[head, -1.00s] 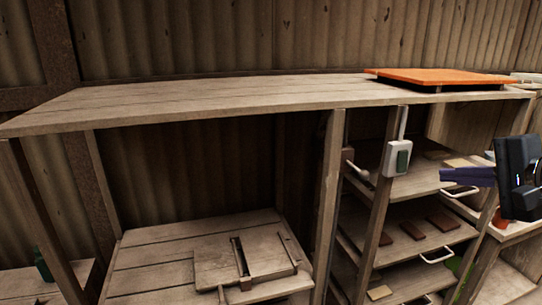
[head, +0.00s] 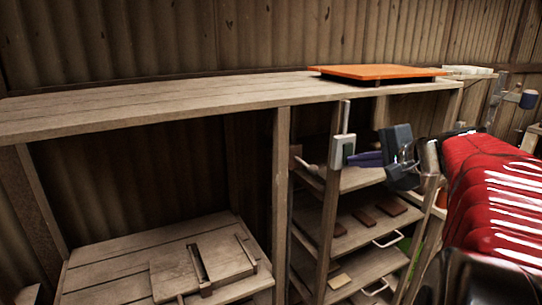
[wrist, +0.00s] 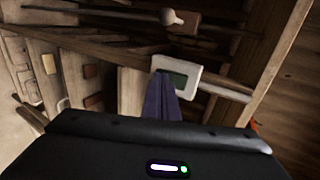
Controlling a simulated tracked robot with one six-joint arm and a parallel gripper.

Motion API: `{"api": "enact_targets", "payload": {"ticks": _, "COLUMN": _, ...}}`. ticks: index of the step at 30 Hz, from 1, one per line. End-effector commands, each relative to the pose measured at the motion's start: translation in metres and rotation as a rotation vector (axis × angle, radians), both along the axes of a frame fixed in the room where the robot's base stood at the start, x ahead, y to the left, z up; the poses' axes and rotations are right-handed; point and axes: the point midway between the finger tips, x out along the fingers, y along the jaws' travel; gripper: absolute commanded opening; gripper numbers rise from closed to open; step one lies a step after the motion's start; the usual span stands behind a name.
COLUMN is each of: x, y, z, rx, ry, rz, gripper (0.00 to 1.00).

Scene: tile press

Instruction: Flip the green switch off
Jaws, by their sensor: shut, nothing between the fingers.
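The green switch (head: 348,149) sits in a white housing on the front of a wooden post, below the shelf top. In the wrist view its green face (wrist: 178,79) shows inside the white frame, partly covered by my fingers. My gripper (head: 352,159) has purple fingers, shut and empty, pointing left at the switch. In the wrist view the gripper's fingertips (wrist: 163,76) overlap the lower left of the green face. Whether they touch it cannot be told. The switch's on or off position cannot be made out.
A lever with a round knob (head: 299,160) is left of the switch; it also shows in the wrist view (wrist: 168,17). Shelves with brown tiles (head: 363,216) are below. An orange panel (head: 378,71) lies on the bench top (head: 150,103). A wooden press (head: 203,268) stands lower left.

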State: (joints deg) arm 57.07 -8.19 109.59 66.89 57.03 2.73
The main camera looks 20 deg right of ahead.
Motion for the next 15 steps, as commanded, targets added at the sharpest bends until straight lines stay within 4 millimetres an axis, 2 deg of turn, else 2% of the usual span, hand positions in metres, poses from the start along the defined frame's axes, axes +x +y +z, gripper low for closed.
{"api": "enact_targets", "payload": {"ticks": 15, "x": 0.0049, "y": 0.0002, "z": -0.0034, "rx": 0.001, "ry": 0.0, "rz": 0.0, "gripper": 0.0}}
